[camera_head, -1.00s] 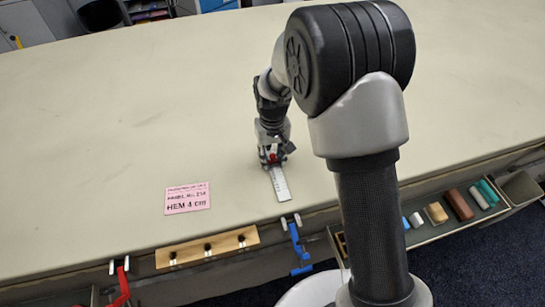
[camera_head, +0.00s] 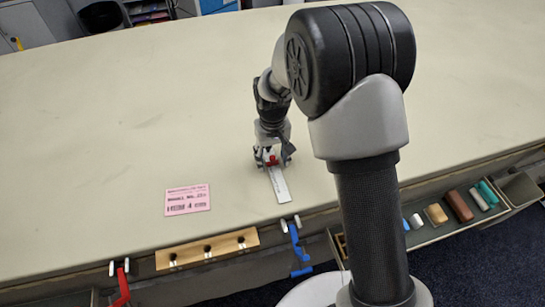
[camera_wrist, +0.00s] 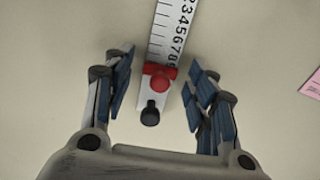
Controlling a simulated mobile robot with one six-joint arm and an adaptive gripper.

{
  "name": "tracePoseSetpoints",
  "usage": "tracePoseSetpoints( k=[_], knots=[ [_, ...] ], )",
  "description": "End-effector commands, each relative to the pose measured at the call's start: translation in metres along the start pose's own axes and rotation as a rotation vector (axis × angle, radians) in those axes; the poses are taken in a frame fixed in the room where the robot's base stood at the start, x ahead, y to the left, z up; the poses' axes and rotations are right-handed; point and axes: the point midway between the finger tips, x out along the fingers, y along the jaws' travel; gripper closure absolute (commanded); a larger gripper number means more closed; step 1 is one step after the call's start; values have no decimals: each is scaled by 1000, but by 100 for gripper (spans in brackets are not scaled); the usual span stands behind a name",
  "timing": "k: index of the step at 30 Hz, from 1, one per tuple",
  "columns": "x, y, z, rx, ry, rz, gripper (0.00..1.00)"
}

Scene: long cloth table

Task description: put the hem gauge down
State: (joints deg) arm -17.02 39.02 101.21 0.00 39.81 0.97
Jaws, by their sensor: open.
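The hem gauge (camera_head: 280,187) is a pale metal ruler lying flat on the cloth table, its far end under my gripper (camera_head: 271,158). In the wrist view the gauge (camera_wrist: 174,38) shows black numbers, a red slider (camera_wrist: 159,76) and a black knob (camera_wrist: 150,113). My gripper (camera_wrist: 161,68) is open, with one finger on each side of the gauge. A gap of bare cloth shows between each finger and the gauge. The far end of the gauge is partly hidden by the gripper in the head view.
A pink card (camera_head: 188,199) lies left of the gauge. A wooden strip (camera_head: 208,248), a blue clamp (camera_head: 298,248) and a red clamp (camera_head: 121,288) are along the table's front edge. A tray (camera_head: 436,231) holds several small blocks at right. The table beyond is clear.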

Motion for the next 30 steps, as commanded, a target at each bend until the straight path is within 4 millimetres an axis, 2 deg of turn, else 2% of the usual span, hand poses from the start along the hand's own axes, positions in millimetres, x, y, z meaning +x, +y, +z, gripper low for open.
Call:
tracePoseSetpoints(
  k=[15,21,27,30],
  knots=[
    [-101,0,-1,0,4,0,48],
    [-118,0,0,0,1,0,48],
    [-122,0,1,1,2,0,48],
    [-136,6,6,11,19,0,48]
  ],
)
